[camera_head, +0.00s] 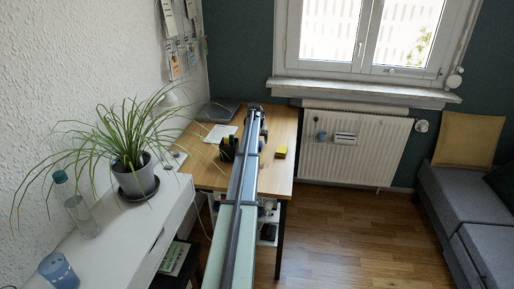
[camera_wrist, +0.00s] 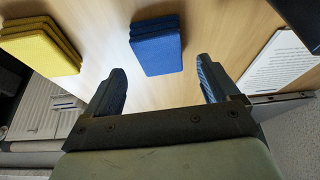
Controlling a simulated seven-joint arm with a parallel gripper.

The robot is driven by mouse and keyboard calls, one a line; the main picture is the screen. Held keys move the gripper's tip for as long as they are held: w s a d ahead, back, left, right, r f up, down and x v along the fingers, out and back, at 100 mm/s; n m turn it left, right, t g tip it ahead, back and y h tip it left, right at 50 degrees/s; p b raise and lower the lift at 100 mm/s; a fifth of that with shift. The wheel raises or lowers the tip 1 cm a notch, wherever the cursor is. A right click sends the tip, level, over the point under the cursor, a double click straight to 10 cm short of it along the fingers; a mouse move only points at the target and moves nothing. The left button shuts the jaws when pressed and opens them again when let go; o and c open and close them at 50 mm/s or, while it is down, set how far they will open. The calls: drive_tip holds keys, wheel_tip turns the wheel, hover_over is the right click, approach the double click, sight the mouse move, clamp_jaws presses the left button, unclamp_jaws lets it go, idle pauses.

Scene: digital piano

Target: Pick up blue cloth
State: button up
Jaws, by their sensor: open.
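The blue cloth (camera_wrist: 156,46), a small folded stack with rounded corners, lies on the wooden desk in the upper middle of the wrist view. My gripper (camera_wrist: 160,76) is open, its two fingers spread apart with nothing between them. The blue cloth is just beyond the fingertips, roughly centred on the gap, and no finger appears to touch it. In the head view my long arm reaches over the desk (camera_head: 283,125), and I cannot make out the blue cloth there.
A yellow folded cloth (camera_wrist: 42,48) lies left of the blue one; it also shows in the head view (camera_head: 281,152). A white printed sheet (camera_wrist: 283,62) lies to the right. A dark holder (camera_head: 227,152) stands left of my arm. A potted plant (camera_head: 137,177) is on the white cabinet.

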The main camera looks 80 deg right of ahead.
drive_tip(key=shift+x, duration=1.2)
drive_tip(key=shift+f, duration=0.2)
drive_tip(key=shift+f, duration=0.25)
drive_tip(key=c, duration=1.1)
wheel_tip(320, 180, up, 11)
drive_tip(key=shift+w+f, duration=0.1)
drive_tip(key=shift+f, duration=0.1)
